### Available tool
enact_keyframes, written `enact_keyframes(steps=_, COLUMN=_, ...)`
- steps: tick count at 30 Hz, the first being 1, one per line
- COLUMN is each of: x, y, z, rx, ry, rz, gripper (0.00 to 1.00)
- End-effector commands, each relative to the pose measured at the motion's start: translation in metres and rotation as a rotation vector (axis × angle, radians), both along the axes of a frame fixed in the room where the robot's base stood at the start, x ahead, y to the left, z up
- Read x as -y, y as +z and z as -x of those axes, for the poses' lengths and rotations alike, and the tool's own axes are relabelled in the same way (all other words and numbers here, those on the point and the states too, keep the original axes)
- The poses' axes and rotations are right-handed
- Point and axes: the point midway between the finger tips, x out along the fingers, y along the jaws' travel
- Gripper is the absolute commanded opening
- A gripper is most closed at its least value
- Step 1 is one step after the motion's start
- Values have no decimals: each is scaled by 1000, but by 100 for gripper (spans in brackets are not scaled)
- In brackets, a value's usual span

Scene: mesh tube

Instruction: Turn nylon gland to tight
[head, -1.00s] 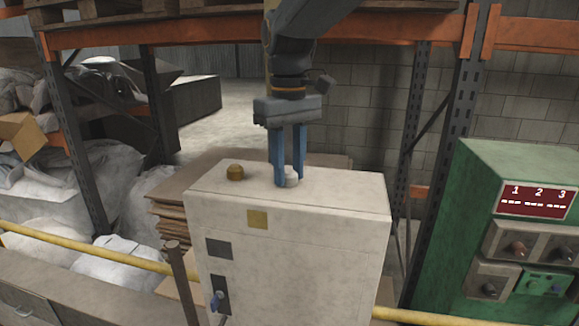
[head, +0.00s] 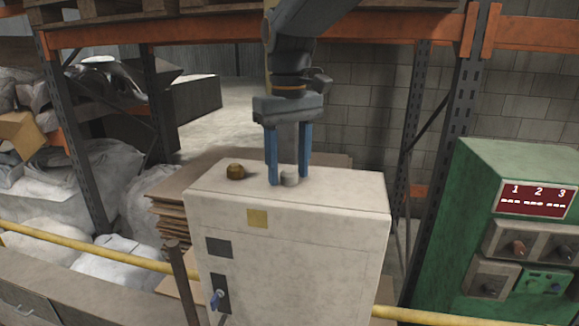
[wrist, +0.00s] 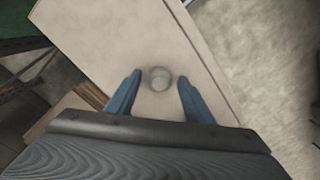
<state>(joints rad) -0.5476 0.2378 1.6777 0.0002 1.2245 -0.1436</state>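The nylon gland (head: 289,175) is a small whitish-grey cylinder standing upright on top of the pale cabinet (head: 330,196). In the wrist view the nylon gland (wrist: 159,79) lies between and slightly beyond the fingertips (wrist: 159,75), with gaps on both sides. The fingers do not touch it in that view. The brass gland does not show in the wrist view.
A green control box (head: 490,230) with a red display stands at the right. A yellow rail (head: 90,247) runs low in front.

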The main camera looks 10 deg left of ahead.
Motion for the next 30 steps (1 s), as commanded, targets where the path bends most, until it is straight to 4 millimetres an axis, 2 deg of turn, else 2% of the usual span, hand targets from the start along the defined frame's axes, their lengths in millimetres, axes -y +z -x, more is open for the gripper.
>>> enact_keyframes(steps=8, x=0, y=4, z=0, rx=0, ry=1, rz=0, gripper=47)
enact_keyframes(steps=21, x=0, y=65, z=-1, rx=1, ry=0, rz=-1, gripper=47)
enact_keyframes(steps=30, x=0, y=78, z=0, rx=-1, ry=0, rz=1, gripper=47)
